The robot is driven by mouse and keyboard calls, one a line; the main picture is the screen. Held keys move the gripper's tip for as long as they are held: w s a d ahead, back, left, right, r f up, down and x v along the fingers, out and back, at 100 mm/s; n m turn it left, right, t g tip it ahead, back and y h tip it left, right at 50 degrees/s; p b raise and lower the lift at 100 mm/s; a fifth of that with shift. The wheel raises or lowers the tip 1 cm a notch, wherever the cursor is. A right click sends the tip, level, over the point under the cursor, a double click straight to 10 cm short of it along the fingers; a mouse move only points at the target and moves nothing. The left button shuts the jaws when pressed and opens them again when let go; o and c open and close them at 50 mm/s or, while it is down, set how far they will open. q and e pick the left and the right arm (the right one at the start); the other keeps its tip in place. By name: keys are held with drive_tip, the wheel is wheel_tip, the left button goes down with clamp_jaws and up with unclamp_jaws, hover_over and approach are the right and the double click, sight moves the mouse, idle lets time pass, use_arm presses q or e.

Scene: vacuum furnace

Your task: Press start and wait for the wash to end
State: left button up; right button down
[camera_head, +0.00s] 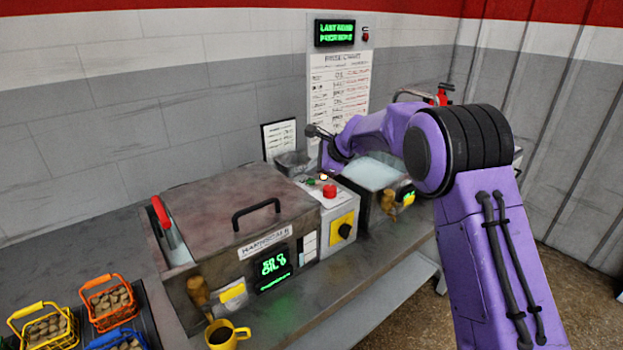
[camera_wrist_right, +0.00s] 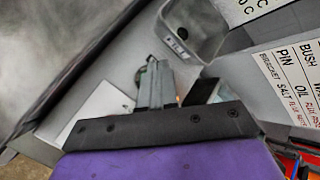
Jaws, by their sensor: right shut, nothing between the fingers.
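The control box (camera_head: 309,193) stands right of the large lidded tank (camera_head: 225,215). Its top carries a green button (camera_head: 311,181), a red button (camera_head: 329,191) and a small lit amber lamp (camera_head: 323,177). A black knob (camera_head: 344,230) sits on a yellow plate on its front. My right gripper (camera_head: 321,165) is low over the back of this box, near the green button and lamp. In the right wrist view its fingers (camera_wrist_right: 153,72) are shut and empty. I cannot tell whether they touch the button. The tank's lid is down. My left gripper is out of view.
A green-lit display (camera_head: 272,267) is on the tank front. Orange (camera_head: 109,281), yellow and blue baskets of parts stand at lower left, with a yellow mug (camera_head: 223,337) at the front edge. A second bath (camera_head: 372,172) lies right. A wall chart (camera_head: 338,95) hangs behind.

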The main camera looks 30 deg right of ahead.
sight(314, 182)
wheel_tip(314, 182, up, 5)
drive_tip(key=p, duration=0.3)
drive_tip(key=shift+r+p, duration=0.1)
drive_tip(key=shift+p, duration=0.3)
idle(0.7)
